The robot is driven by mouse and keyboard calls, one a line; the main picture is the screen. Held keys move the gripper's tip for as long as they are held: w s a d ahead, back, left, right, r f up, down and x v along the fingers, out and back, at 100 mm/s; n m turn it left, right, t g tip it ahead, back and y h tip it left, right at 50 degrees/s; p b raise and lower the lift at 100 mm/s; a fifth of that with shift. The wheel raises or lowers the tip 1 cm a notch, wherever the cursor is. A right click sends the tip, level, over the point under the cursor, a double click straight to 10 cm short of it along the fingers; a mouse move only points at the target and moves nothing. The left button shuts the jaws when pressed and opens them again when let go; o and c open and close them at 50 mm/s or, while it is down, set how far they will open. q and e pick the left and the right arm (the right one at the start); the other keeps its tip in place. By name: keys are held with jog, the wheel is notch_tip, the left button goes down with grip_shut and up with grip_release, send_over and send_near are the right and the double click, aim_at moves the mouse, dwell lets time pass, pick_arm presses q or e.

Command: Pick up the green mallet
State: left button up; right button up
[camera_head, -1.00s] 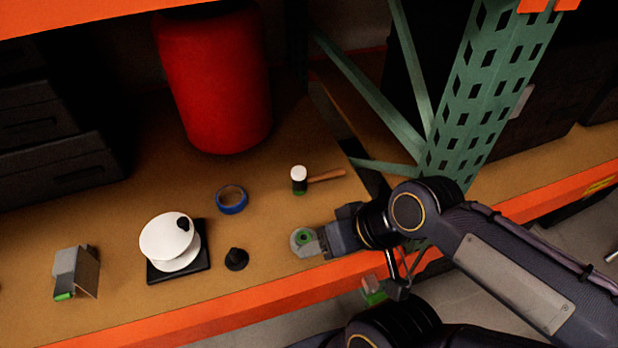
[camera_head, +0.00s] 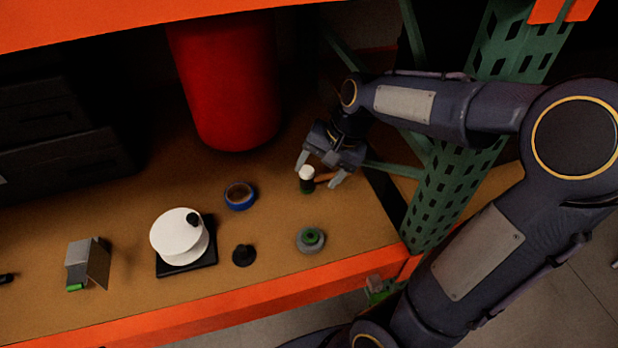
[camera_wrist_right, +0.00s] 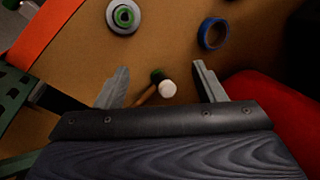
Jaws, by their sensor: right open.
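The mallet (camera_head: 307,181) lies on the wooden shelf, with a white face, a dark and green head and a brown wooden handle (camera_head: 324,178). My right gripper (camera_head: 318,176) is open above it in the head view, its two fingers apart on either side of the mallet. In the right wrist view the mallet head (camera_wrist_right: 167,88) shows between the spread fingers of the gripper (camera_wrist_right: 160,82), and the handle runs partly behind the gripper body. I cannot tell whether a finger touches the mallet. My left gripper does not show.
A blue tape roll (camera_head: 240,195), a grey-green disc (camera_head: 310,239), a black cone (camera_head: 244,255) and a white spool (camera_head: 180,238) stand on the shelf. A red cylinder (camera_head: 225,85) is behind. A green rack post (camera_head: 455,185) rises at right; an orange beam (camera_head: 255,302) edges the front.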

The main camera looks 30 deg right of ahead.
aim_at(306, 180)
jog(key=w+d+f+m+g+h, duration=0.1)
jog(key=w+f+m, duration=0.1)
jog(key=w+f, duration=0.1)
jog(key=w+d+f+m+g+h, duration=0.1)
jog(key=w+d+f+m, duration=0.1)
jog(key=w+f, duration=0.2)
jog(key=w+d+f+m+h+p, duration=0.1)
jog(key=w+f, duration=0.3)
jog(key=w, duration=0.1)
jog(key=shift+w+d+m+g, duration=0.3)
jog(key=shift+w+m+g, duration=0.05)
jog(key=shift+m+g, duration=0.05)
jog(key=shift+f, duration=0.75)
jog(key=f, duration=0.3)
jog(key=f+p, duration=0.1)
jog(key=f, duration=0.2)
jog(key=shift+w+a+f, duration=0.1)
jog(key=shift+w+f, duration=0.1)
jog(key=shift+f, duration=0.15)
grip_shut()
jog(key=shift+r, duration=0.1)
